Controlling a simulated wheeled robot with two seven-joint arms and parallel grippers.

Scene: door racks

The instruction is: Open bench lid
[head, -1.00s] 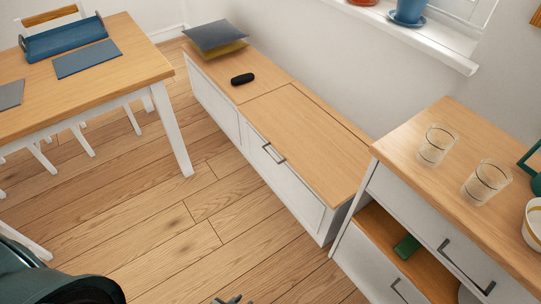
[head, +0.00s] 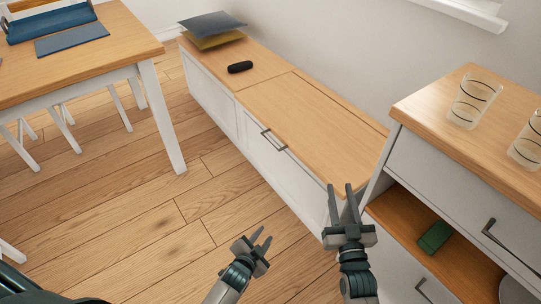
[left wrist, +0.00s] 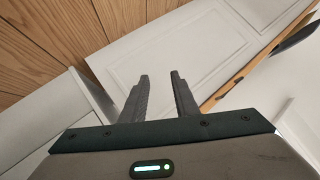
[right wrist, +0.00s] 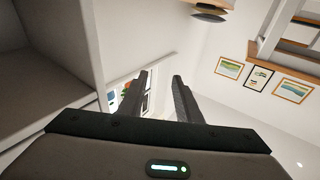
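The bench (head: 219,100) is white with a wooden top and stands along the wall. Its lid (head: 310,115) is the nearer wooden panel and lies flat, closed. A grey bar handle (head: 273,140) sits at the lid's front edge. My left gripper (head: 263,236) is open and empty, above the floor in front of the bench. In the left wrist view, the open fingers (left wrist: 160,85) face the bench's white front (left wrist: 180,55). My right gripper (head: 342,190) is open and empty, near the bench's near end. In the right wrist view its fingers (right wrist: 160,80) are apart.
A black object (head: 240,67) and cushions (head: 213,27) lie on the bench's far part. A cabinet (head: 430,140) with glasses (head: 473,101) and a green item (head: 434,237) stands close at the right. A table (head: 90,75) stands left. Floor between is clear.

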